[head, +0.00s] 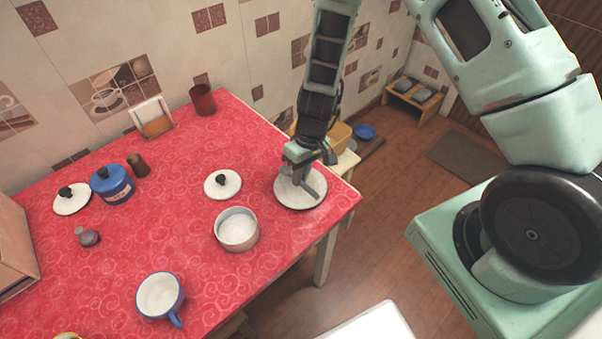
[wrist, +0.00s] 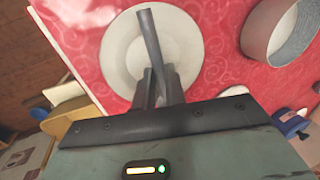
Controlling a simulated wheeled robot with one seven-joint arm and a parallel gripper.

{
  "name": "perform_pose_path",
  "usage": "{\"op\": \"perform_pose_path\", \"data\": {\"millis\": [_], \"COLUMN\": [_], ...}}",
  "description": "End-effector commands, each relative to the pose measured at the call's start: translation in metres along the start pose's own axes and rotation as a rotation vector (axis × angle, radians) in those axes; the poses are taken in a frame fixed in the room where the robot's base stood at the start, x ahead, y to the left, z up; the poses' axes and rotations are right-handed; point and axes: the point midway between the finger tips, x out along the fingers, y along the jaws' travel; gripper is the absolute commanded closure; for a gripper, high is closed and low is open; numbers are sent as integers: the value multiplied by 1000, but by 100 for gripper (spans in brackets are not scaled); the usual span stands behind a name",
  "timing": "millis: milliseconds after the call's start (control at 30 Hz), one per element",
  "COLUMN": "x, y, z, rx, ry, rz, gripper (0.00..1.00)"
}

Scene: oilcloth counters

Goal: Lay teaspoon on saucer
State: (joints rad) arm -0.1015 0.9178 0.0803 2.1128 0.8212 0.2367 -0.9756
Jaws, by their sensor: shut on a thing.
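The saucer (head: 312,196) is a white round dish near the right corner of the red-covered table. It also shows below my gripper in the wrist view (wrist: 115,45). My gripper (head: 302,186) is over the saucer, pointing down. In the wrist view my gripper (wrist: 160,85) is shut on the teaspoon (wrist: 150,35), a grey metal strip that stretches out over the saucer. The fingers hide part of the teaspoon. I cannot tell whether the teaspoon touches the saucer.
A round white-and-grey pot (head: 237,243) stands left of the saucer, with a white lid (head: 222,190) behind it. The table edge is close to the saucer's right.

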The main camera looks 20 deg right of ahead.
Motion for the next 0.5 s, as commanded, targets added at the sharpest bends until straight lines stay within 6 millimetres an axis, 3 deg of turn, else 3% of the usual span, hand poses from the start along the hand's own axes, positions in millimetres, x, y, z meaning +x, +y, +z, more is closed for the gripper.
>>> {"op": "perform_pose_path", "data": {"millis": [300,333,400,500], "x": [10,9,9,9], "y": [3,2,2,2], "z": [0,0,0,0], "rx": [1,0,1,0], "ry": [0,0,0,0], "rz": [0,0,0,0], "gripper": [100,85,66,66]}}
